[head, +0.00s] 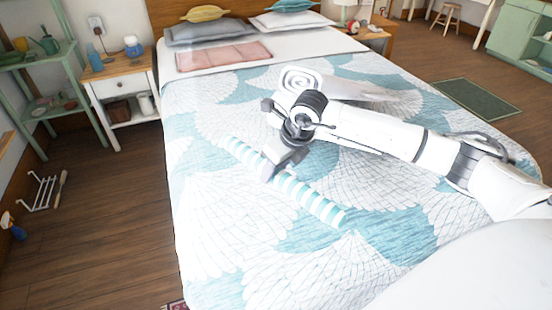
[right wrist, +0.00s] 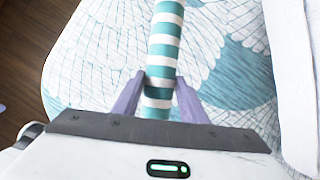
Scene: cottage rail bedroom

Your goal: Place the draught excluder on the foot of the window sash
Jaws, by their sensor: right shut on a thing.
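The draught excluder (head: 313,202) is a long teal-and-white striped roll. It lies slantwise over the bed in the head view, and I cannot tell whether it touches the quilt. It also shows in the right wrist view (right wrist: 166,40), running away from the jaws. My right gripper (head: 268,173) is shut on it near its middle; the purple fingers (right wrist: 159,95) sit on either side of it. The gripper hides a short part of the roll in the head view. My left gripper is not in view. I see no window sash.
The bed (head: 210,245) with its patterned quilt fills the middle. A nightstand (head: 122,85) and green shelf (head: 52,100) stand left.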

